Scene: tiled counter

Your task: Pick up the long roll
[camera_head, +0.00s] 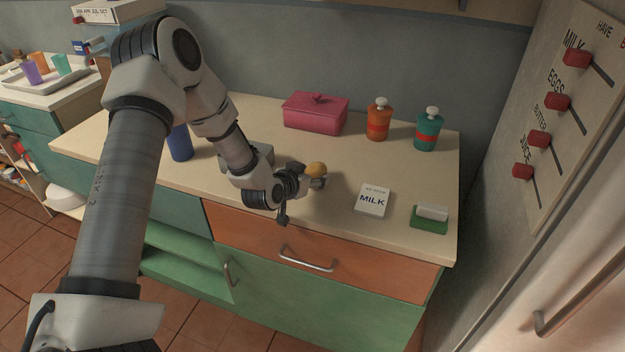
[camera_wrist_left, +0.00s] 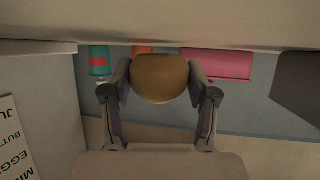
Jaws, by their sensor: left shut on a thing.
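The roll (camera_head: 316,168) is a rounded golden-brown bread roll over the middle of the counter. My left gripper (camera_head: 319,180) is shut on it. In the left wrist view the brown roll (camera_wrist_left: 160,78) sits between the two fingers, one against each side. Only its rounded end shows there, so its full length is hidden. I cannot tell whether the roll touches the counter or is a little above it. My right gripper is not in view.
A white MILK card (camera_head: 372,201) and a green block with a white top (camera_head: 429,217) lie to the right. A pink lidded box (camera_head: 315,114), orange bottle (camera_head: 378,120) and teal bottle (camera_head: 427,130) stand behind. A blue cup (camera_head: 180,143) stands left.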

